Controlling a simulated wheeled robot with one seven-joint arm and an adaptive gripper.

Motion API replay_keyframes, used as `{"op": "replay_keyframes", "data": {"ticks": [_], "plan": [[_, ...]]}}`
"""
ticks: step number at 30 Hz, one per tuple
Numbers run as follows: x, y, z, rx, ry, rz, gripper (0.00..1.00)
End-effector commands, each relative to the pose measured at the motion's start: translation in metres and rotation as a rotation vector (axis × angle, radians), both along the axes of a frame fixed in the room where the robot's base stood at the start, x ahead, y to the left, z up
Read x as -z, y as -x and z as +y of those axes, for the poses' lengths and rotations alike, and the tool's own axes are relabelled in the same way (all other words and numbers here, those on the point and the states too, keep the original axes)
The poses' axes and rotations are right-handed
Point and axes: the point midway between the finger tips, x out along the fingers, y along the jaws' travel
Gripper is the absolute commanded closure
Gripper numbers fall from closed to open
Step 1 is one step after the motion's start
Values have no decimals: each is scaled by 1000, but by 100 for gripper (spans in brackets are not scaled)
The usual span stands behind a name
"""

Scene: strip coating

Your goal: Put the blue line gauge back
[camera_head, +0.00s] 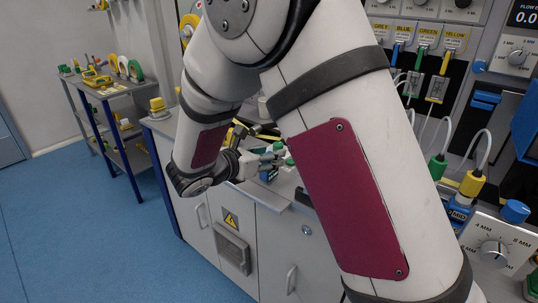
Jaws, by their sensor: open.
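My gripper (276,160) is open over the counter, partly hidden behind my own arm. A small blue piece (268,175) lies just below its fingers, with small green parts beside it. I cannot tell whether this piece is the blue line gauge, or whether the fingers touch it. On the wall panel, a BLUE label (402,39) sits between the GREY and GREEN (428,41) labels, with a YELLOW label (454,43) to the right. My arm covers much of the counter and part of the panel.
Green and yellow hose connectors (472,184) stand at the right, near a dial box (495,252). A grey counter cabinet (262,240) is below my gripper. A shelf rack (112,90) with coloured rolls stands at the left. The blue floor (90,240) is clear.

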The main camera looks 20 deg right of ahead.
Motion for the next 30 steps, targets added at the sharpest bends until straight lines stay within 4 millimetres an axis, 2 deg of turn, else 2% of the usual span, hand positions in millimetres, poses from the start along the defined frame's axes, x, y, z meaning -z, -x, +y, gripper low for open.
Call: {"op": "replay_keyframes", "data": {"ticks": [9,16,26,30], "plan": [[-20,33,52,-6,0,-1,58],[-30,53,81,-4,-1,0,58],[-33,60,91,-1,-1,0,58],[-42,67,77,47,-33,-17,58]]}}
